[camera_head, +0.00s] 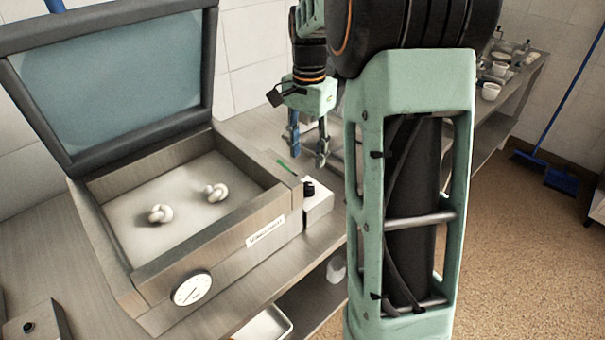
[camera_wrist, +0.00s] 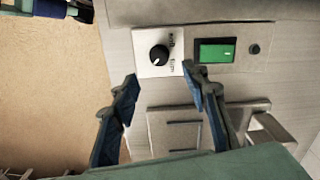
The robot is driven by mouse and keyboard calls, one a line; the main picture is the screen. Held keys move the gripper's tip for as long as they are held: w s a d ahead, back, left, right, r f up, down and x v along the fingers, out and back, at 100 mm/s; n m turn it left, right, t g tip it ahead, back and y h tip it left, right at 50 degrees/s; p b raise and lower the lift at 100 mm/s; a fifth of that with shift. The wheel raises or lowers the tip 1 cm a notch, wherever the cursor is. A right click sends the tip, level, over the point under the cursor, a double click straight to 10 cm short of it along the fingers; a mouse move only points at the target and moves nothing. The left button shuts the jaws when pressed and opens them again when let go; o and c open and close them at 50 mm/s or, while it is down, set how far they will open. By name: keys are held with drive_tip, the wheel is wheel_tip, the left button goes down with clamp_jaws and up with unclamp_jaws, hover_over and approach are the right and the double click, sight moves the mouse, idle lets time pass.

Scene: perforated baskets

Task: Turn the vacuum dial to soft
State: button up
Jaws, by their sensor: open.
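The vacuum dial is a black round knob (camera_wrist: 159,55) on a white plate with small lettering, too blurred to read surely. In the head view the dark knob (camera_head: 308,188) sits at the right front corner of the vacuum machine (camera_head: 190,240). My gripper (camera_head: 308,160) is above and a little behind that corner, fingers pointing down. In the wrist view my gripper (camera_wrist: 158,85) is open and empty, with the knob beyond and between its fingertips, apart from them. A green switch (camera_wrist: 214,51) is right of the dial, beyond the right fingertip.
The machine's lid (camera_head: 115,80) stands raised. Two white knotted pieces (camera_head: 216,192) lie in its chamber. A round gauge (camera_head: 192,289) is on the front. A small black button (camera_wrist: 254,49) is right of the green switch. Cups and bottles stand on a far counter (camera_head: 515,85).

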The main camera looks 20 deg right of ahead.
sight(308, 185)
wheel_tip(308, 185, down, 10)
drive_tip(key=shift+s, duration=0.1)
idle(0.4)
clamp_jaws()
